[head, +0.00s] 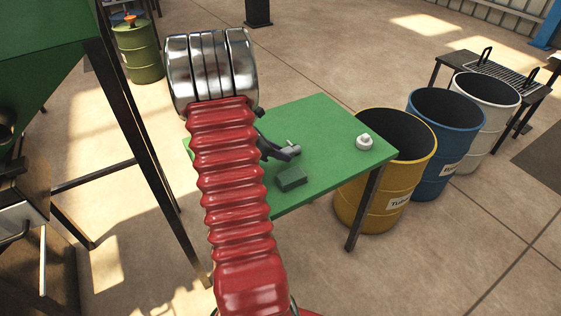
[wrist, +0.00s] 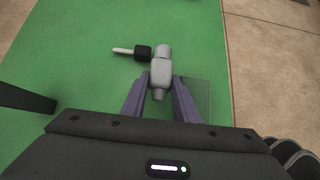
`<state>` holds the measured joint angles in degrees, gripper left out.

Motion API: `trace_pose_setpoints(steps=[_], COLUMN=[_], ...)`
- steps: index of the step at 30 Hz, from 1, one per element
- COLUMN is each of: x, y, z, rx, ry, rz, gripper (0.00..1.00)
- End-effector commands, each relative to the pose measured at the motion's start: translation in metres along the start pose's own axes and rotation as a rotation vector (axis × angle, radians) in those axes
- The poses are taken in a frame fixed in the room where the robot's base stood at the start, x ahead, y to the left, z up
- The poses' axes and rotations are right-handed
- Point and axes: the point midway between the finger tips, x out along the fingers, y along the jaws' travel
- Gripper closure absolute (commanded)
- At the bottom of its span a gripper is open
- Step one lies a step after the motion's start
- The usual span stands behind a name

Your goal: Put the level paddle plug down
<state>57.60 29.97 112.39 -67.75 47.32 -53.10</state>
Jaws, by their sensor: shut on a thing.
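The level paddle plug (wrist: 161,73) seems to be the pale grey, rounded piece between my fingers in the wrist view. A black block and a thin white rod (wrist: 124,50) stick out to its left, seemingly part of it. My gripper (wrist: 161,81) is shut on the grey piece. In the head view my gripper (head: 279,151) is low over the green table (head: 322,117), partly hidden by my red arm. I cannot tell whether the plug touches the table top.
A dark green block (head: 291,179) lies on the table near my gripper. A white knob-like piece (head: 364,142) stands near the right edge. A yellow drum (head: 390,190), a blue drum (head: 437,150) and a white drum (head: 485,110) stand to the right.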

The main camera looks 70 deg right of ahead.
Motion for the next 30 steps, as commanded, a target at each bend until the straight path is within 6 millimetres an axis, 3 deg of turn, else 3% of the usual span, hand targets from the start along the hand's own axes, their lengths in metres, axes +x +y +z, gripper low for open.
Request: trace_pose_setpoints(steps=[12, 24, 25, 30], x=[0.025, 0.029, 0.029, 0.029], y=[-0.001, -0.001, -0.001, -0.001], z=[-0.025, -0.027, -0.027, -0.027], rx=[0.000, 0.001, 0.001, 0.001], ry=[0.001, 0.000, 0.000, 0.000], rz=[-0.002, -0.001, -0.001, -0.001], gripper=[1.00, 1.00, 0.72, 0.65])
